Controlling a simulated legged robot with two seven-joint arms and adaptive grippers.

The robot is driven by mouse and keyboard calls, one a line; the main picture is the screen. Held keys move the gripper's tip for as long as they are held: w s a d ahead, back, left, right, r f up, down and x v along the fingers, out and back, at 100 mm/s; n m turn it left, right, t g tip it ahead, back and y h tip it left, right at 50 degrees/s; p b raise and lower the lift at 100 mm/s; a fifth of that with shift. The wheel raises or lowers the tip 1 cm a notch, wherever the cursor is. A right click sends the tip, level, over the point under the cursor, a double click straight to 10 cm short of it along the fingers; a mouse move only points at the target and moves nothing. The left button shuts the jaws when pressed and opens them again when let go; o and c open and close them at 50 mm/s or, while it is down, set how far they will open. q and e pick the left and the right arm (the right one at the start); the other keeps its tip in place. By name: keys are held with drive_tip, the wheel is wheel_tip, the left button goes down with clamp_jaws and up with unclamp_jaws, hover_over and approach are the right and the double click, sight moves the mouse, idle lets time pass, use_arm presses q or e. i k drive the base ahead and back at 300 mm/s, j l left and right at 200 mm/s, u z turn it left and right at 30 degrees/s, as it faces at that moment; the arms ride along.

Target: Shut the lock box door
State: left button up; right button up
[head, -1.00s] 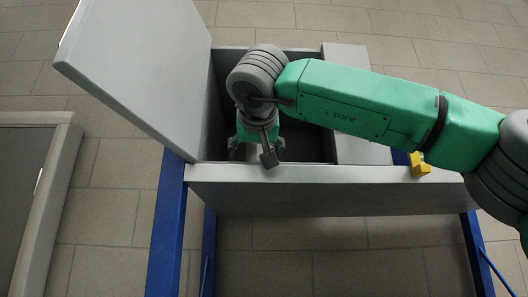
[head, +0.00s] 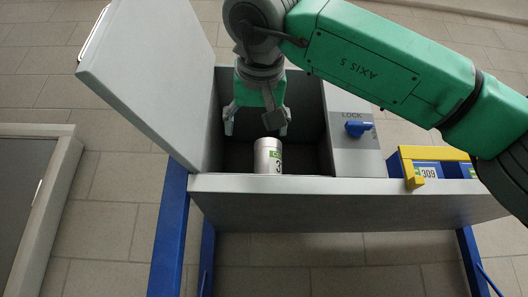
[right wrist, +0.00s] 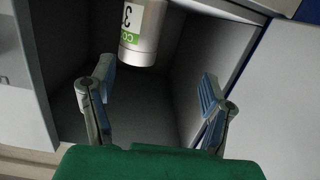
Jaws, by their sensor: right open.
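The lock box (head: 330,205) is a grey box on a blue frame. Its door (head: 150,75) stands wide open on the left side. A silver canister with a green label (head: 267,157) stands upright inside, near the front edge; it also shows in the right wrist view (right wrist: 142,30). A blue lock knob (head: 358,128) sits on the panel marked LOCK, right of the opening. My right gripper (head: 257,125) is open and empty behind the canister, apart from it, and its fingers also show in the right wrist view (right wrist: 155,100). My left gripper is not in view.
A blue container labelled 309 with a yellow bar (head: 430,168) sits right of the lock panel. A dark panel with a pale frame (head: 62,180) is at the far left. Tiled floor shows around the blue frame.

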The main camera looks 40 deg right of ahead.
sight(153, 62)
drive_tip(key=k+j, duration=0.75)
drive_tip(key=k, duration=0.1)
